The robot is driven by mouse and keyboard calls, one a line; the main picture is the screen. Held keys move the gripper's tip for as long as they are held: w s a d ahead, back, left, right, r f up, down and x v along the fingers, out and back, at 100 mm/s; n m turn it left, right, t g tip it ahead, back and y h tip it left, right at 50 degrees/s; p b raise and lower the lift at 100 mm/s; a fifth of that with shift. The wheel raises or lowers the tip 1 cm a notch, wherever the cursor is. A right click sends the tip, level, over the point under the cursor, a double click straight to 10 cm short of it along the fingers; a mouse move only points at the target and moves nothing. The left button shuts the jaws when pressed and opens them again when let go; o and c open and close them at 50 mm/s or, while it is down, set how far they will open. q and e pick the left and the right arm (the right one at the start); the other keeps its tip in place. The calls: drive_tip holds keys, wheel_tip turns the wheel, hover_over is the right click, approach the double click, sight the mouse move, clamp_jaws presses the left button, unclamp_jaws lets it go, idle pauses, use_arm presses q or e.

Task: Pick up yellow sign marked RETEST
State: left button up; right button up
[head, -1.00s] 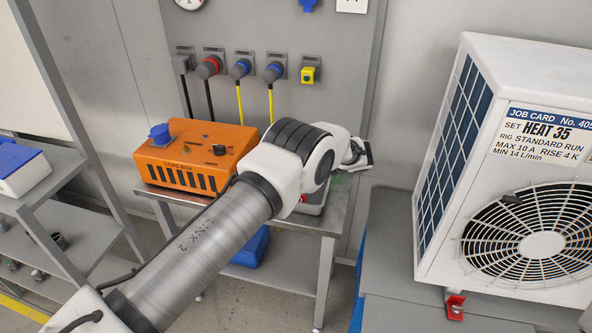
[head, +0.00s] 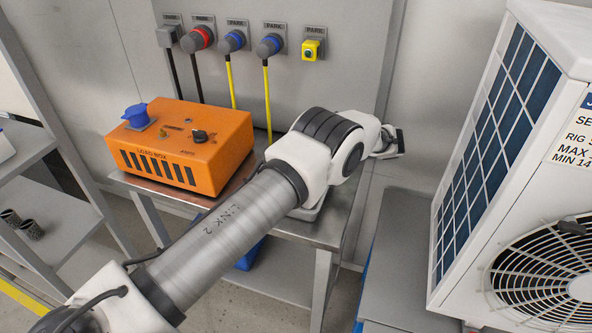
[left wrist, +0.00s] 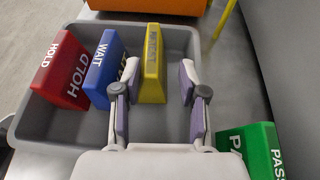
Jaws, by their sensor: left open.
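The yellow sign (left wrist: 152,62) stands upright in a grey tray (left wrist: 60,122) in the left wrist view. Its lettering is hard to read at this angle. My left gripper (left wrist: 157,100) is open, with one finger on each side of the yellow sign's near end; I cannot tell whether either finger touches it.
A blue WAIT sign (left wrist: 103,70) and a red HOLD sign (left wrist: 64,72) stand left in the tray. A green PASS sign (left wrist: 250,150) is outside it, right. An orange load box (head: 182,145) sits on the bench. A white fan unit (head: 470,200) is at right.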

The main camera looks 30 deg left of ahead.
use_arm(q)
drive_tip(key=a, duration=0.1)
drive_tip(key=s+a+p, duration=0.1)
drive_tip(key=a, duration=0.1)
drive_tip(key=s+a+p, duration=0.1)
drive_tip(key=shift+s+a+f, duration=0.25)
drive_tip(key=shift+a+f, duration=0.05)
drive_tip(key=shift+s+a+f, duration=0.15)
drive_tip(key=shift+a+f, duration=0.6)
drive_tip(key=shift+a, duration=0.15)
clamp_jaws()
drive_tip(key=shift+r, duration=0.1)
